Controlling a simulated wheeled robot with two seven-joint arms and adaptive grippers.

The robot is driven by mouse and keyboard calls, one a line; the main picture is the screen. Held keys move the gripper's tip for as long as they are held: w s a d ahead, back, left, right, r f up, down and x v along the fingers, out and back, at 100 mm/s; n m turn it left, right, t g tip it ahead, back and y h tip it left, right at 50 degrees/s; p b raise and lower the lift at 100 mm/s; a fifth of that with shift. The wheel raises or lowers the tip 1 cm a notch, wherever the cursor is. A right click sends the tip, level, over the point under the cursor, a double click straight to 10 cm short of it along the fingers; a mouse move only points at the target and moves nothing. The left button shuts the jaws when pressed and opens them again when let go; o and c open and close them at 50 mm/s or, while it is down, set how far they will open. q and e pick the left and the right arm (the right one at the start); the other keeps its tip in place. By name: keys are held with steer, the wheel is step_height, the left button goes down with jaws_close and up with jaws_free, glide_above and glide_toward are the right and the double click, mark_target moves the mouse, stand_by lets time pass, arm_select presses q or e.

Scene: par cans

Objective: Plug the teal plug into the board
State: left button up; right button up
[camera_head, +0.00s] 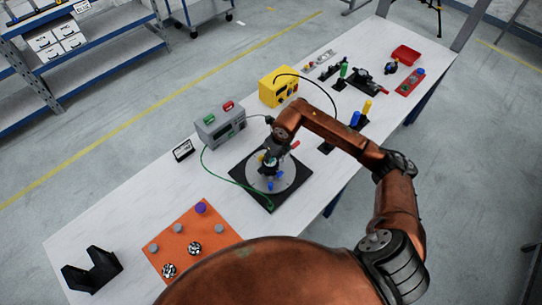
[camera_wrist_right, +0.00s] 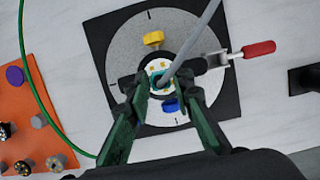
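The board is a round grey disc (camera_head: 288,178) on a black square base; in the right wrist view the disc (camera_wrist_right: 125,45) carries a yellow knob (camera_wrist_right: 153,39), a blue knob (camera_wrist_right: 170,105) and a pale centre with yellow marks. My right gripper (camera_head: 270,160) is low over the disc's middle, pointing down. In the right wrist view its fingertips (camera_wrist_right: 160,82) close around the teal plug (camera_wrist_right: 156,70), which has a grey cable rising from it. The plug is over the pale centre, mostly hidden by fingers and cable; whether it touches the board I cannot tell. My left gripper is out of view.
A red-handled clamp (camera_wrist_right: 250,50) sits at the disc's edge. A green cable (camera_head: 222,175) runs from a grey instrument (camera_head: 220,127) to the base. A yellow box (camera_head: 278,87) stands behind. An orange panel (camera_head: 185,235) lies left, near a black stand (camera_head: 92,270).

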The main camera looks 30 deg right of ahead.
steer(key=o, duration=0.5)
steer(key=shift+r, duration=0.15)
steer(key=v, duration=1.1)
steer(key=shift+s+r, duration=0.15)
steer(key=shift+r, duration=0.2)
